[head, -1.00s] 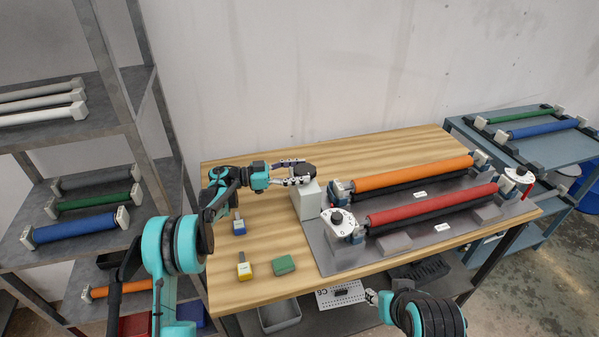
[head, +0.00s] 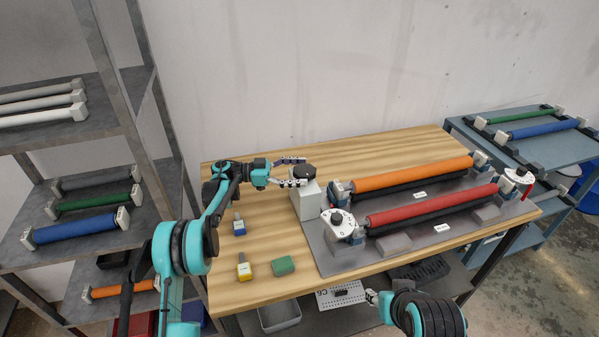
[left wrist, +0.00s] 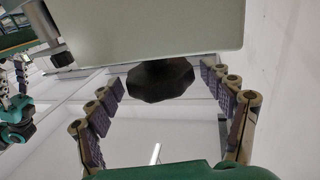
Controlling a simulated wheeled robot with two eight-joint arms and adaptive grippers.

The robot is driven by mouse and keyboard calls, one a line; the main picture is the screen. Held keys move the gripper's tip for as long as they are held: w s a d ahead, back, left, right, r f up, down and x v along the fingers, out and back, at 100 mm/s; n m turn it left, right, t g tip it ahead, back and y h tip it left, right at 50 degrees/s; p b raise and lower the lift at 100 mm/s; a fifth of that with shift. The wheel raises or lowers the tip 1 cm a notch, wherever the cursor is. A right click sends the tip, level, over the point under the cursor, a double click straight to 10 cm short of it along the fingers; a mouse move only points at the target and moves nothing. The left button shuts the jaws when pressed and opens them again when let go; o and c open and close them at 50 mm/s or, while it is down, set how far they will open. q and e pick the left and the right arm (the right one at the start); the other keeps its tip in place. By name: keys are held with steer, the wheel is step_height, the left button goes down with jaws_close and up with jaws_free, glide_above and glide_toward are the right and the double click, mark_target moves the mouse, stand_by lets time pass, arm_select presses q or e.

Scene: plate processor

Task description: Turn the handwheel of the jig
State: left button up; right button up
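The jig is a grey base plate (head: 330,262) with an orange roller (head: 415,175) and a red roller (head: 432,206) on it. A pale box (head: 308,203) stands at its left end, with a black faceted handwheel (head: 304,172) on top. My left gripper (head: 295,171) has its fingers spread beside the handwheel. In the left wrist view the handwheel (left wrist: 160,79) lies between the open fingers (left wrist: 163,82), with gaps on both sides; no contact shows. My right gripper (head: 372,298) is small in view, low before the table's front edge; its fingers are unclear.
A blue tool (head: 239,226), a yellow tool (head: 244,268) and a green block (head: 284,265) lie on the wooden table (head: 262,290). A grey shelf (head: 95,235) with rollers stands at left, a blue-grey rack (head: 490,140) at right. The table's back left is clear.

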arm_select(q)
steer(key=shift+a, duration=0.1)
steer(key=a, duration=0.7)
steer(key=shift+s+a, duration=0.2)
steer(key=shift+a, duration=0.05)
steer(key=shift+r, duration=0.1)
